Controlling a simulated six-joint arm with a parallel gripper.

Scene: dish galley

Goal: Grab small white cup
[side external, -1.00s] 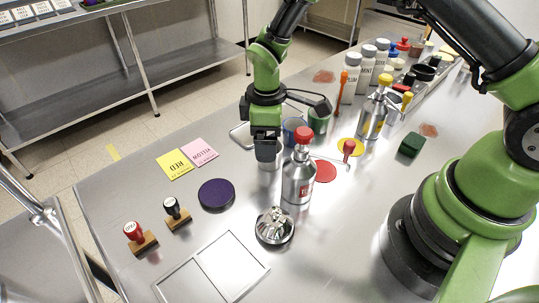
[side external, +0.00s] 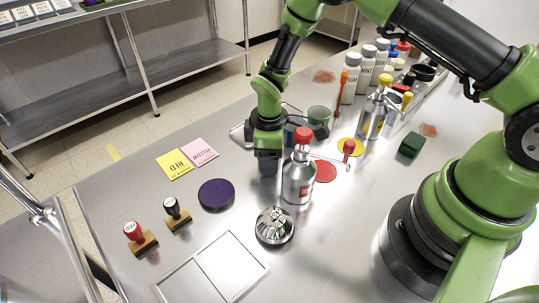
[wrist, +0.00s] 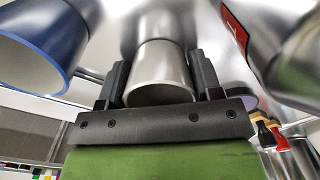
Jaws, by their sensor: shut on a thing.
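The small white cup (wrist: 160,72) stands between the two fingers of my gripper (wrist: 161,80) in the wrist view, with a finger against each side. My gripper is shut on it. In the side view my gripper (side external: 267,163) is low over the table, just left of the red-capped metal bottle (side external: 298,181). The fingers hide nearly all of the cup there.
A blue cup (wrist: 38,45) is close on the left in the wrist view. A green cup (side external: 318,116) stands behind my gripper in the side view. A purple disc (side external: 216,194) and two stamps lie front left.

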